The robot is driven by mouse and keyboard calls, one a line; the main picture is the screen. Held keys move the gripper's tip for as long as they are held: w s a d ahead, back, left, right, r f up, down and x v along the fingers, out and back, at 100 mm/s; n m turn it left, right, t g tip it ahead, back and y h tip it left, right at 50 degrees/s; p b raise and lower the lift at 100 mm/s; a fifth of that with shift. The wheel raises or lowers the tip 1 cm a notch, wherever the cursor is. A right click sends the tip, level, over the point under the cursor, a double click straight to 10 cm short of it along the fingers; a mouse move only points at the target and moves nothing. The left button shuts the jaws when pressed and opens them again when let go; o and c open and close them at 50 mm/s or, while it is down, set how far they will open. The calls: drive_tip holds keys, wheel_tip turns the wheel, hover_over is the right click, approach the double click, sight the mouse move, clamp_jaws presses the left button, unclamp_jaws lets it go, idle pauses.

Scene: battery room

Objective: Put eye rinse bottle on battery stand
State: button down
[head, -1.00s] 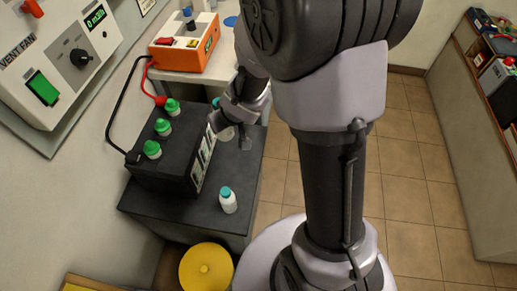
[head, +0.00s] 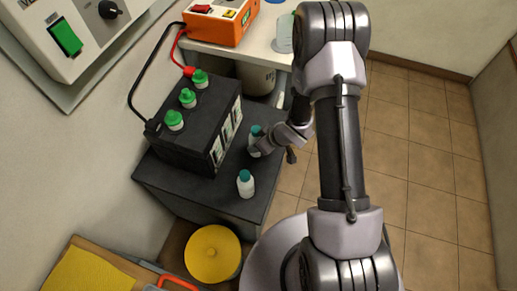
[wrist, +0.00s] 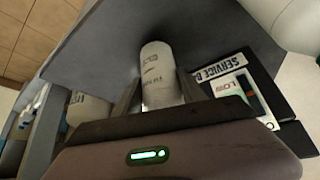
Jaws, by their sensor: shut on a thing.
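A white bottle with a teal cap (head: 256,136) is between the fingers of my gripper (head: 264,146), beside the battery's right face and over the dark grey battery stand (head: 215,205). In the wrist view the gripper (wrist: 158,92) is shut on this white bottle (wrist: 157,68); its print is too small to read. I cannot tell whether its base touches the stand. A second white, teal-capped bottle (head: 246,184) stands upright on the stand nearer the front; a white bottle (wrist: 88,108) also shows left of the gripper in the wrist view.
A black battery (head: 193,130) with several green caps fills the stand's left part. A white table (head: 262,45) behind holds an orange charger (head: 218,22) and a pale container (head: 284,34). A yellow round lid (head: 213,253) is below the front.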

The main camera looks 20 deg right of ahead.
drive_tip(key=shift+f, duration=0.75)
drive_tip(key=shift+r, duration=0.2)
drive_tip(key=shift+f, duration=0.15)
drive_tip(key=c, duration=0.7)
unclamp_jaws()
drive_tip(key=shift+o, duration=0.2)
